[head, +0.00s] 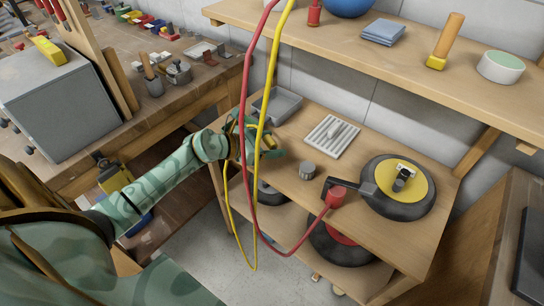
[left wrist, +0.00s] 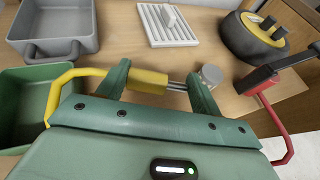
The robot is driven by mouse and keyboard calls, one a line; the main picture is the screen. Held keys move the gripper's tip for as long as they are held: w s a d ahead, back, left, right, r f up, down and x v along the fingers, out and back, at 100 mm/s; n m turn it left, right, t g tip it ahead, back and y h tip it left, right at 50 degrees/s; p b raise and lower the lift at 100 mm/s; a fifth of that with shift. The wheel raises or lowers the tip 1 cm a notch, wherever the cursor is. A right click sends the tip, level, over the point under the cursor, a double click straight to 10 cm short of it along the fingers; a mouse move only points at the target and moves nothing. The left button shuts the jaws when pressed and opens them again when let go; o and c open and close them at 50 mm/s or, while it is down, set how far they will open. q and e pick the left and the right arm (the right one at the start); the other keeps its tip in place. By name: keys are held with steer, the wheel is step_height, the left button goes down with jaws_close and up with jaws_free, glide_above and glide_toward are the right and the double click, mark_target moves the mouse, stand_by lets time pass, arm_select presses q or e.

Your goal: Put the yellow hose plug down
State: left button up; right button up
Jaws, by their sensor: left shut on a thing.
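My left gripper (head: 258,148) is above the left part of the workbench shelf in the head view. In the left wrist view its two green fingers (left wrist: 160,88) are shut on the yellow hose plug (left wrist: 148,82). A metal stem sticks out of the plug towards the right finger. The yellow hose (left wrist: 58,88) bends away from the plug's left end. In the head view the plug (head: 270,143) is partly hidden by the gripper, and the yellow hose (head: 264,95) hangs in a long loop past the shelf edge. My right gripper is not in view.
A grey tray (head: 277,103), a white ribbed rack (head: 322,142), a grey knob (head: 307,171) and a black disc with a yellow top (head: 382,207) stand on the shelf. The red hose (head: 248,110) hangs beside the yellow one. A green bin (left wrist: 12,95) is at left.

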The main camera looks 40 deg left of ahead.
arm_select(q)
steer(key=shift+w+a+f, duration=0.15)
steer(key=shift+a+f, duration=0.05)
steer(key=shift+f, duration=0.1)
steer(key=f+b, duration=0.1)
steer(key=f, duration=0.1)
steer(key=f+b, duration=0.1)
steer(key=shift+w+a+f+b, duration=0.15)
steer(key=shift+a+f+b, duration=0.15)
steer(key=shift+f+b, duration=0.05)
steer(key=shift+f, duration=0.1)
steer(key=shift+r, duration=0.2)
steer(key=shift+f, duration=0.25)
steer(key=o, duration=1)
steer(key=shift+r, duration=0.1)
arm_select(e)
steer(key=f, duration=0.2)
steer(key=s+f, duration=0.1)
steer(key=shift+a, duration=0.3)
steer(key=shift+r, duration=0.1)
